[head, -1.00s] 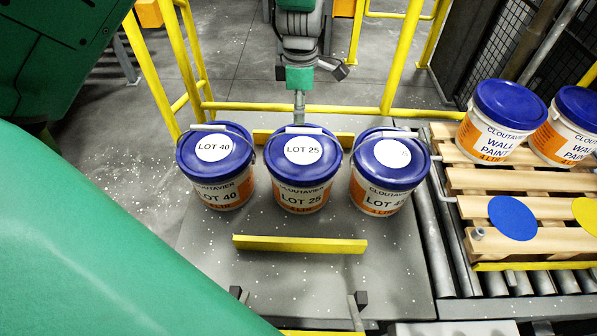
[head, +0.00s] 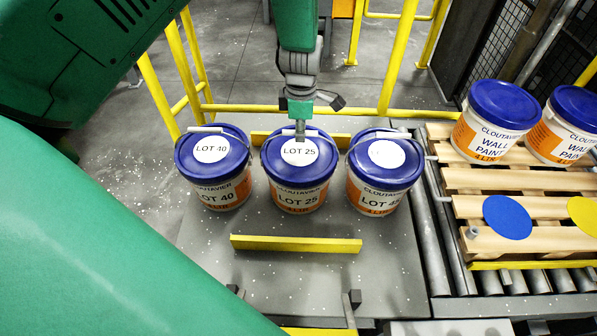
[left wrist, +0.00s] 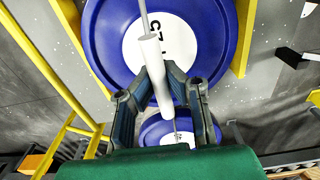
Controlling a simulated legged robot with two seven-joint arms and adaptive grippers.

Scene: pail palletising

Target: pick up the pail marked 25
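The pail marked LOT 25 (head: 296,196) stands upright in the middle of a row of three, with a blue lid (head: 272,158) and a white round label. My left gripper (head: 301,128) reaches down over the back of this lid. In the left wrist view my left gripper (left wrist: 160,82) has its two fingers apart, with the pail's white handle grip (left wrist: 150,60) running between them. The lid (left wrist: 105,50) lies beyond, its label partly covered by the grip. Contact between fingers and grip cannot be made out. My right gripper is not seen.
The LOT 40 pail (head: 222,192) stands to the left and the LOT 45 pail (head: 380,195) to the right, both close by. A yellow bar (head: 296,244) lies in front. Yellow rails (head: 330,109) run behind. A pallet (head: 475,207) at right bears Wall Paint pails (head: 487,140).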

